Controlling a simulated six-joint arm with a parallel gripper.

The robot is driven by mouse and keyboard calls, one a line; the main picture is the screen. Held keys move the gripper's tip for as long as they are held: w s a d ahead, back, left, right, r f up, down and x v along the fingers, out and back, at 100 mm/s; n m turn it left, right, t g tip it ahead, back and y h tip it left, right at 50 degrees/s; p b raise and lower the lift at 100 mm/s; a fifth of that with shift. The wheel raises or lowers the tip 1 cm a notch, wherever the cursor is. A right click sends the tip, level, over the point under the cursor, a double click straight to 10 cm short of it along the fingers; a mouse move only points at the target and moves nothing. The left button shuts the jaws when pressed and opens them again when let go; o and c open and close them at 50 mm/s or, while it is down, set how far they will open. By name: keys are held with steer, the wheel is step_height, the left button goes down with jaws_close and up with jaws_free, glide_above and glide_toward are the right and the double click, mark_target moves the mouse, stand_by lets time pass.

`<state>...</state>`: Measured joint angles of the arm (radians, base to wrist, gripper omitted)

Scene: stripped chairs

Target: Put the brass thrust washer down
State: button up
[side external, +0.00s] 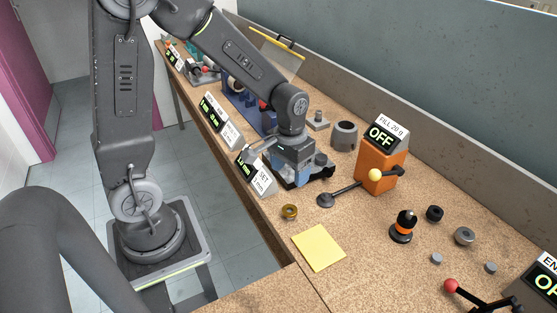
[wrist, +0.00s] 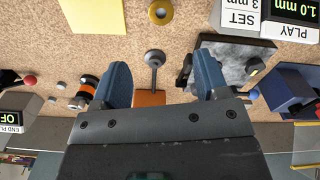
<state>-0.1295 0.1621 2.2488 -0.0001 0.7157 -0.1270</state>
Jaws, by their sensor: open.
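The brass thrust washer (side external: 289,216) is a ring lying flat on the bench, apart from my gripper. It also shows at the top edge of the wrist view (wrist: 151,14), with nothing touching it. My gripper (side external: 299,177) points down near a dark fixture (side external: 318,174), to the upper right of the washer in the side view. In the wrist view its two blue fingers (wrist: 160,78) are spread wide, with no part held between them. The fingertips are partly hidden in the side view.
A yellow sheet (side external: 319,247) lies to the washer's lower right. A SET 3 mm sign (side external: 262,181) stands to its upper left. Several small parts lie farther right.

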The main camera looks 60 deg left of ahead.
steer(key=s+d+r+m+t, duration=0.1)
steer(key=s+d+r+t, duration=0.1)
steer(key=s+r, duration=0.4)
steer(key=s+d+r+m+t, duration=0.2)
steer(key=s+r, duration=0.3)
steer(key=r, duration=0.4)
steer(key=shift+s+t, duration=0.35)
steer(key=shift+t, duration=0.35)
